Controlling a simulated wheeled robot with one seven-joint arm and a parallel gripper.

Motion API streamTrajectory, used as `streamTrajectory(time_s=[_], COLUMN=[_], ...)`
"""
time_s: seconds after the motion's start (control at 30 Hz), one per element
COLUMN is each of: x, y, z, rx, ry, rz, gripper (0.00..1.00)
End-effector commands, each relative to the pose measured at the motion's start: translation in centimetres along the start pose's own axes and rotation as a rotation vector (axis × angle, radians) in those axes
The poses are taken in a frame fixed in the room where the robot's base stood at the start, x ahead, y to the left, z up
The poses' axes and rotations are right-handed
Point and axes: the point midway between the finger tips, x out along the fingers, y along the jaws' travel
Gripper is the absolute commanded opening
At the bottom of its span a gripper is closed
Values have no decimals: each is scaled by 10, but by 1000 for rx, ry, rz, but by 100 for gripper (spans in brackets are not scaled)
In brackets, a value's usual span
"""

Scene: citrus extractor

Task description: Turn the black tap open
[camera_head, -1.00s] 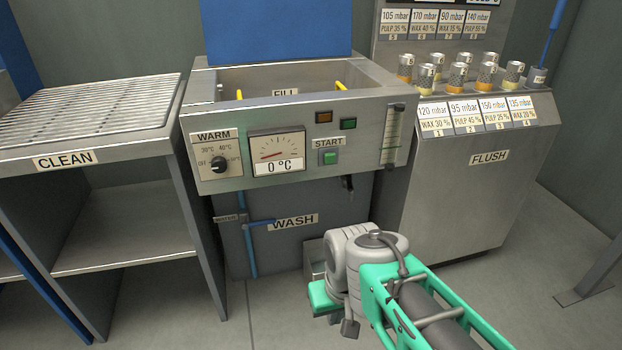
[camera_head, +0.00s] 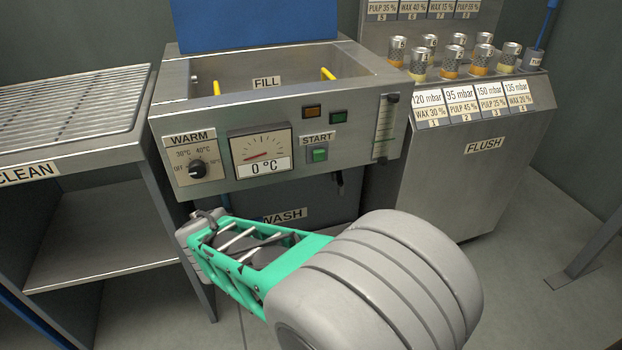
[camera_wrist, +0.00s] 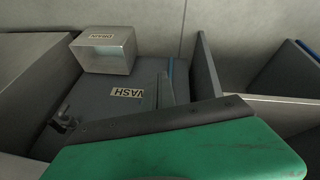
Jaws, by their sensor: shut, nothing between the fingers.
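The black tap (camera_head: 340,182) hangs under the right part of the wash unit's front panel in the head view. It also shows as a small dark fitting in the wrist view (camera_wrist: 62,123), at the left by the wash unit's front. My gripper (camera_wrist: 167,90) shows partly in the wrist view as a narrow grey tip beyond a black edge and green housing. It is shut and empty, in front of the wash unit and apart from the tap. In the head view my arm crosses below the panel, and the fingers cannot be made out.
The wash unit's panel (camera_head: 225,180) has a knob, gauge and green button. An open box labelled DRAIN (camera_wrist: 105,52) stands on the floor. The CLEAN rack (camera_head: 70,110) is at the left; the FLUSH cabinet (camera_head: 465,175) is at the right, with several cups on top.

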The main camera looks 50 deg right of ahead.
Motion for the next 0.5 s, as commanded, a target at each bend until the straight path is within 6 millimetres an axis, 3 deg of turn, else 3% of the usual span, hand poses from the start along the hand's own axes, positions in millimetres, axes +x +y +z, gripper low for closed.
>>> streamTrajectory(time_s=[0.03, 0.1, 0.2, 0.3, 0.5], x=[28, 54, 60, 52, 49], y=[45, 118, 201, 236, 234], z=[-13, -32, -48, -58, -67], rx=[47, 53, -82, -311, -617], ry=[42, 149, 289, 390, 474], rz=[144, 384, 703, 913, 1042], gripper=[0, 0, 0, 0, 0])
